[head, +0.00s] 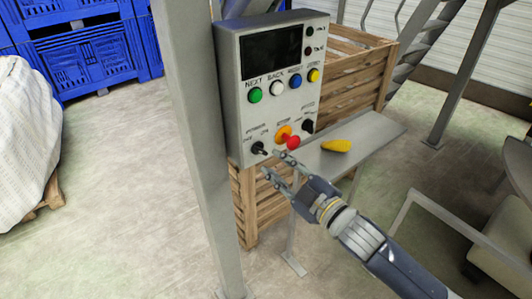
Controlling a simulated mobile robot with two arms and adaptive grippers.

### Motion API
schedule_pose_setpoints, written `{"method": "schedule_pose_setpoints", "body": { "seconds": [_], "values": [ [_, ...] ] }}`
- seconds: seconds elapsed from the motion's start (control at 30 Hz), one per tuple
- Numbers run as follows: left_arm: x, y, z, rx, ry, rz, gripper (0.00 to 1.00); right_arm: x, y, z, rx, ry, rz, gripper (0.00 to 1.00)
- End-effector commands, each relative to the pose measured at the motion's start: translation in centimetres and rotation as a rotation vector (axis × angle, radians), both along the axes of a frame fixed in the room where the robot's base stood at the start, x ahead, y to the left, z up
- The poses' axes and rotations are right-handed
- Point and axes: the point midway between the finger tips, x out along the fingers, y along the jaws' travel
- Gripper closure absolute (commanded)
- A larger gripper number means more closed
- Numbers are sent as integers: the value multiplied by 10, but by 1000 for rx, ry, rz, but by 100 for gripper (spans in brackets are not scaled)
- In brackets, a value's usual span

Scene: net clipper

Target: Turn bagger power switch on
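A grey control box (235,105) with a dark screen is mounted beside a grey post. Low on its front are two black rotary switches: a left one (259,148) and a right one (308,126). Small lettering above the left one looks like "POWER", but I cannot read it surely, nor either switch's exact position. A red stop button (292,143) with an orange-yellow base sits between them. My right gripper (271,163) is open and empty, its fingertips just below and right of the left switch. I cannot tell whether they touch the box. My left gripper is out of view.
Green (255,95), white, blue and yellow buttons line the box under the screen. A grey shelf (375,145) holds a yellow object (337,146) to the right. The grey post (195,130) stands left of the box. Wooden crates (360,75) are behind.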

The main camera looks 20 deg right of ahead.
Motion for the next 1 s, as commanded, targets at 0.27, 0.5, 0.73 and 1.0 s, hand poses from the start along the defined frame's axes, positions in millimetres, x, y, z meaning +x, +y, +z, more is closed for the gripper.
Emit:
{"method": "schedule_pose_setpoints", "body": {
  "seconds": [0.27, 0.5, 0.73, 1.0],
  "values": [
    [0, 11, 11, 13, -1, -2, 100, 38, 13, 1, 1, 0, -1, 71],
    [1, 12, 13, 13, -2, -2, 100, 49, 18, 0, 1, 0, 0, 71],
    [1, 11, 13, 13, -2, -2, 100, 49, 18, -1, 1, 0, 0, 71],
    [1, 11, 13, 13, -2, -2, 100, 49, 18, -1, 1, 0, 0, 100]
  ]
}}
